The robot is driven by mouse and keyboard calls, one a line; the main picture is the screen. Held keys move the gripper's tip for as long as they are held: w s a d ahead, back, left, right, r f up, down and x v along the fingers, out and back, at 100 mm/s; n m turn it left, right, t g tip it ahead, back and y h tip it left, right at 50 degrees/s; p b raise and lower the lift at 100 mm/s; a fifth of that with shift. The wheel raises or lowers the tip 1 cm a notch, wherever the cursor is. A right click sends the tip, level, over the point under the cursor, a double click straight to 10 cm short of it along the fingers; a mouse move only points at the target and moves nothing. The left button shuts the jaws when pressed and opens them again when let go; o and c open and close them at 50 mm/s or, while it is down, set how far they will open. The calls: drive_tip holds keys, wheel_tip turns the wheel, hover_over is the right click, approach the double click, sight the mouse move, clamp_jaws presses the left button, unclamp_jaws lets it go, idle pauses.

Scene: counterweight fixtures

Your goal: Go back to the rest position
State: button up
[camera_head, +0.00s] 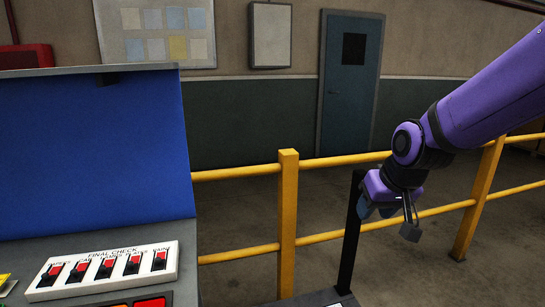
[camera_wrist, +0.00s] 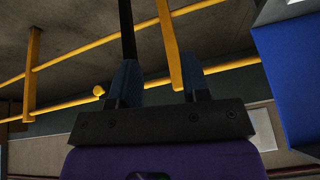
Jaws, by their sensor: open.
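My purple arm reaches in from the right in the head view, with my gripper (camera_head: 368,212) hanging at its end in front of the yellow railing. In the wrist view my gripper (camera_wrist: 160,82) shows two blue-grey fingers standing apart with a gap between them. No object is held in the gap; a yellow post and a dark post show behind it. In the head view the gripper is to the right of the blue panel and clear of the switch strip.
A console with a blue panel (camera_head: 95,150) and a white "FINAL CHECK" switch strip (camera_head: 105,272) stands at left. A yellow railing (camera_head: 288,225) runs behind my gripper. A dark post (camera_head: 350,240) stands close to the gripper. A blue door (camera_head: 348,95) is in the back wall.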

drive_tip(key=s+d+r, duration=0.4)
drive_tip(key=s+r, duration=0.1)
drive_tip(key=s, duration=0.4)
drive_tip(key=s+d+r+m+h, duration=0.1)
drive_tip(key=s+d+r, duration=0.4)
drive_tip(key=s, duration=0.5)
drive_tip(key=shift+s+d+m+h, duration=0.2)
drive_tip(key=shift+m+h, duration=0.1)
idle(0.9)
